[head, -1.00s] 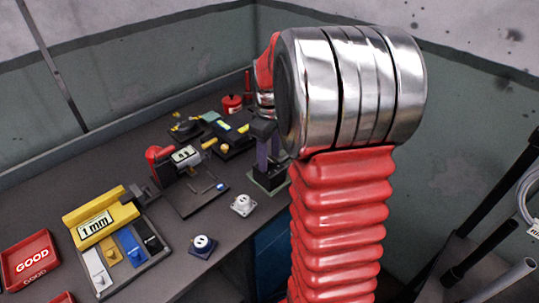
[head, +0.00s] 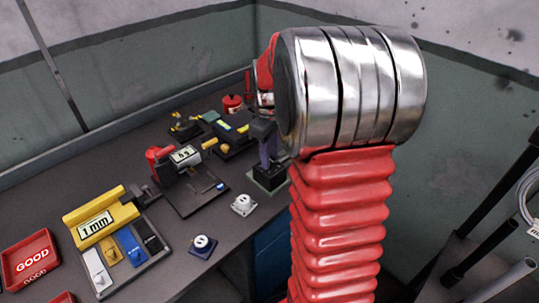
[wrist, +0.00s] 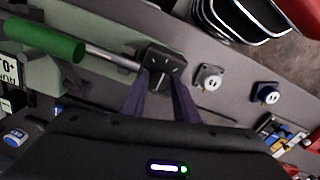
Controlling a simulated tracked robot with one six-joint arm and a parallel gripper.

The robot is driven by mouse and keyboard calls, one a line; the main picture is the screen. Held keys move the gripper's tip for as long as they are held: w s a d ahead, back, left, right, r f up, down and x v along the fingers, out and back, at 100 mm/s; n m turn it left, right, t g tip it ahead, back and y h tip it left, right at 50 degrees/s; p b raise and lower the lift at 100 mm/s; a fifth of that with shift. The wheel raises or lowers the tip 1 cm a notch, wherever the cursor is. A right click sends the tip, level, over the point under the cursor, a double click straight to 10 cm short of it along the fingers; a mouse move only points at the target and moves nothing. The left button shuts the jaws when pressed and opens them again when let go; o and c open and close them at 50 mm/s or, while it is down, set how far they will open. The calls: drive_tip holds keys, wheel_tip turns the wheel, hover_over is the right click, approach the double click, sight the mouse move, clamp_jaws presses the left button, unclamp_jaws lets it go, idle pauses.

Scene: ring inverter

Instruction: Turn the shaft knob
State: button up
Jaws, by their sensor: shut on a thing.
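The shaft knob (wrist: 164,60) appears as a dark block with light marks on its face, at upper middle in the wrist view. A silver shaft (wrist: 112,55) leads from it to a green cylinder (wrist: 45,40) at the left. My gripper (wrist: 160,84) has its two purple fingers on either side of the dark block and is shut on it. In the head view my gripper (head: 267,158) points down over a dark block on a small base at the bench's right edge. My arm hides part of that area.
The bench (head: 150,185) holds a white socket piece (head: 243,204), a dark blue socket piece (head: 202,245), a yellow 1 mm gauge (head: 98,222) and a red GOOD tray (head: 30,258). A device with a numeric display (head: 186,154) stands left of my gripper. Black posts are at far right.

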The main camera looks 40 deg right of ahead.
drive_tip(key=shift+m, duration=0.4)
drive_tip(key=m, duration=0.4)
drive_tip(key=shift+m, duration=2)
drive_tip(key=o, duration=1.1)
drive_tip(key=shift+c, duration=0.2)
